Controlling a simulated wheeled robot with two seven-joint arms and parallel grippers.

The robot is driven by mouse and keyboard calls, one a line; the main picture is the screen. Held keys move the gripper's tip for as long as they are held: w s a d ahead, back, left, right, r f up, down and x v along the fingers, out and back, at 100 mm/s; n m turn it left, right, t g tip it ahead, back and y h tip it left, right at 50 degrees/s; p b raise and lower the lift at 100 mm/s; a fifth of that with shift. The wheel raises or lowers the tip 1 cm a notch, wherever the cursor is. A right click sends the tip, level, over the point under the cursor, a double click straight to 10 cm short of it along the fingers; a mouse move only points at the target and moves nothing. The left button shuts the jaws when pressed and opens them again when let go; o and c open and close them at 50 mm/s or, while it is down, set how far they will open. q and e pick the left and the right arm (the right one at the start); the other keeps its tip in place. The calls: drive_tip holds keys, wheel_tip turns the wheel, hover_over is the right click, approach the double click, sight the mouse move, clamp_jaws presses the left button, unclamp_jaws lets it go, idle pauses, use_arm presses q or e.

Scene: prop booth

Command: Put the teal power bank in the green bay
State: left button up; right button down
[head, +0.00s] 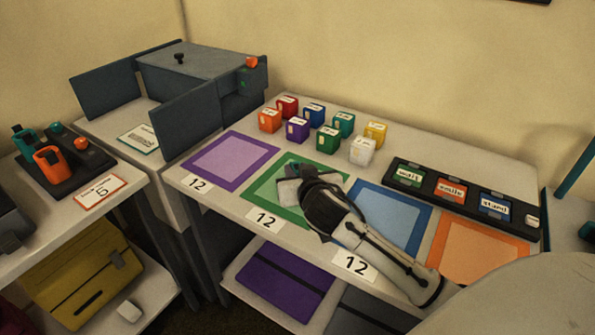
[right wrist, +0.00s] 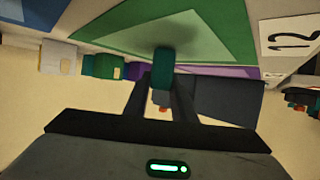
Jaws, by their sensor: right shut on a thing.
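The green bay (head: 262,191) is a green square with a lighter centre on the white table, between the purple and blue squares. My right gripper (head: 287,173) is over it in the head view. In the right wrist view, the gripper's two dark fingers are shut on a small teal block, the teal power bank (right wrist: 162,66). The green bay (right wrist: 205,25) fills the wrist view behind the block, with a dark shadow by its end. I cannot tell whether the block touches the bay. In the head view the gripper mostly hides it. My left gripper is not in view.
Several coloured cubes (head: 328,138) stand behind the bays. A black tray with labelled blocks (head: 420,197) lies at the right. The purple bay (head: 230,161), blue bay (head: 395,215) and orange bay (head: 470,255) look empty. A grey open-flapped box (head: 195,72) stands at back left.

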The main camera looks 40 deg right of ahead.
drive_tip(key=c, duration=1.9)
unclamp_jaws()
drive_tip(key=shift+f, duration=0.15)
drive_tip(key=o, duration=0.4)
drive_tip(key=shift+s+a+r, duration=0.1)
drive_tip(key=shift+r, duration=0.2)
drive_tip(key=v, duration=1.1)
drive_tip(key=shift+s+a+r, duration=0.1)
drive_tip(key=shift+s, duration=0.25)
